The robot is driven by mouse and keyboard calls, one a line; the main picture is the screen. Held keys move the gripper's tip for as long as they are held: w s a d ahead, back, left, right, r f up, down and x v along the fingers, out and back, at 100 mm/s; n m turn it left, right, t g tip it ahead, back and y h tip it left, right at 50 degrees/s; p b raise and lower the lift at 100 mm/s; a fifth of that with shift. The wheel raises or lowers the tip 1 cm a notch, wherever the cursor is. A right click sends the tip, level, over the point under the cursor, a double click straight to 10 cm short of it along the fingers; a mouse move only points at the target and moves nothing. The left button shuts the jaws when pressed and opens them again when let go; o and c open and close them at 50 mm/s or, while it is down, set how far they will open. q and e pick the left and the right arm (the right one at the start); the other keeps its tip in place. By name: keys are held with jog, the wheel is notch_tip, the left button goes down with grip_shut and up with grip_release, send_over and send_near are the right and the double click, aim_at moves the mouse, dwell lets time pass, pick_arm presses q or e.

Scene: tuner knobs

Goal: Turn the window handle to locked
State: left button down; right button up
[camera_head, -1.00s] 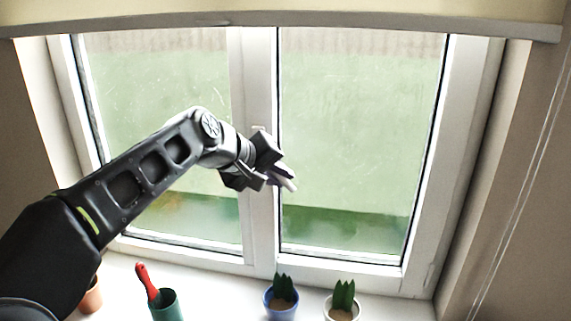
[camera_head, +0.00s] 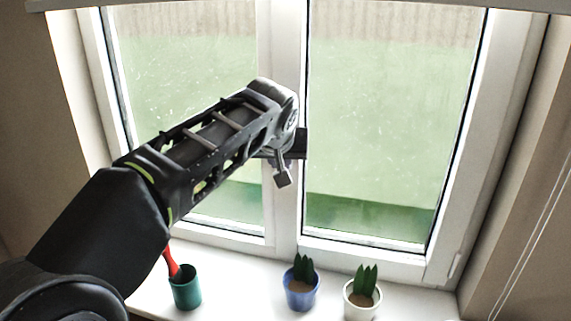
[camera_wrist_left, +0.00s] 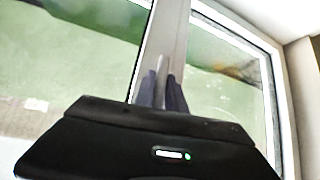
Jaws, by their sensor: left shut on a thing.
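The white window frame (camera_head: 286,60) has a central post between two panes. My left gripper (camera_head: 291,160) is at this post, about halfway up. In the left wrist view, the two dark fingers (camera_wrist_left: 161,90) stand close on both sides of a pale, narrow window handle (camera_wrist_left: 161,72). The gripper is shut on this handle. The handle points away from the camera along the post there. In the head view the handle is mostly hidden behind my wrist and fingers, so its exact angle is hard to tell. My right gripper is not in view.
On the sill (camera_head: 240,290) stand a green cup (camera_head: 186,290) with a red-handled tool (camera_head: 171,262), a blue plant pot (camera_head: 301,296) and a white plant pot (camera_head: 361,304). A blind (camera_head: 200,3) hangs across the top. Cords hang at the right.

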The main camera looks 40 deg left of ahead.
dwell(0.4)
pick_arm(q)
jog(key=c, duration=1.4)
grip_release()
jog(key=b+v, duration=0.1)
jog(key=v, duration=0.6)
jog(key=shift+s+d+r, duration=0.15)
jog(key=shift+s+r, duration=0.1)
jog(key=shift+s, duration=0.05)
